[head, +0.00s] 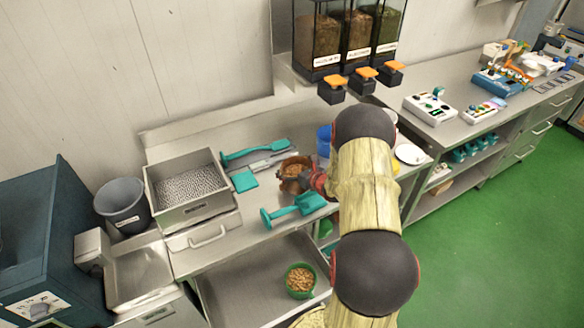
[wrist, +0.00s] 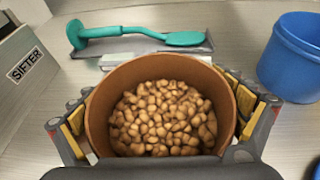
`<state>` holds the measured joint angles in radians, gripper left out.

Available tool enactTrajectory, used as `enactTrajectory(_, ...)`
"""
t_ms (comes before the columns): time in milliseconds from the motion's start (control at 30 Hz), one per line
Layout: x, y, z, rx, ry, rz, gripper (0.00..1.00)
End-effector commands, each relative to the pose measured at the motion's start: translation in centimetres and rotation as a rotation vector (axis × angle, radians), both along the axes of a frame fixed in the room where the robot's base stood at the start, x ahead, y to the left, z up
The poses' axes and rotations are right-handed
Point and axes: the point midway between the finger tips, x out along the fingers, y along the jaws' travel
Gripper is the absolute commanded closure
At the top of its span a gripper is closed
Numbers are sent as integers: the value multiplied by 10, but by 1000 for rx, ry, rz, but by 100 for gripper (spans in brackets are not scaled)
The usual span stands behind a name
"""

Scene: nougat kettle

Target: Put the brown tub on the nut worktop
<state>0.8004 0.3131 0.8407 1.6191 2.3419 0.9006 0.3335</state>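The brown tub (head: 291,184) is full of light brown nuts and is upright at the steel worktop (head: 240,235), among turquoise tools in the head view. In the wrist view the brown tub (wrist: 97,122) fills the middle, its open top facing me. My gripper (wrist: 165,118) has one yellow-padded finger on each side of the tub, close against its walls. In the head view my gripper (head: 312,181) reaches the tub from the right. Whether the tub's base touches the worktop is hidden.
Turquoise tools (head: 252,152) lie behind and in front of the tub. A blue tub (wrist: 290,62) stands close to its right. The sifter (head: 187,190) is to the left. A green tub of nuts (head: 301,283) is on the lower shelf. Dispensers (head: 350,40) hang behind.

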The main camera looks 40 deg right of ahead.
Motion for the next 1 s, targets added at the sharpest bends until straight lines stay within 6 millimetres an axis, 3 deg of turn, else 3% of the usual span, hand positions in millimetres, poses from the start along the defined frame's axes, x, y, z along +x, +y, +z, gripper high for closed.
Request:
enactTrajectory(467,-1,0,5,0,0,0,0)
enactTrajectory(1000,-92,12,43,-1,-1,-2,0)
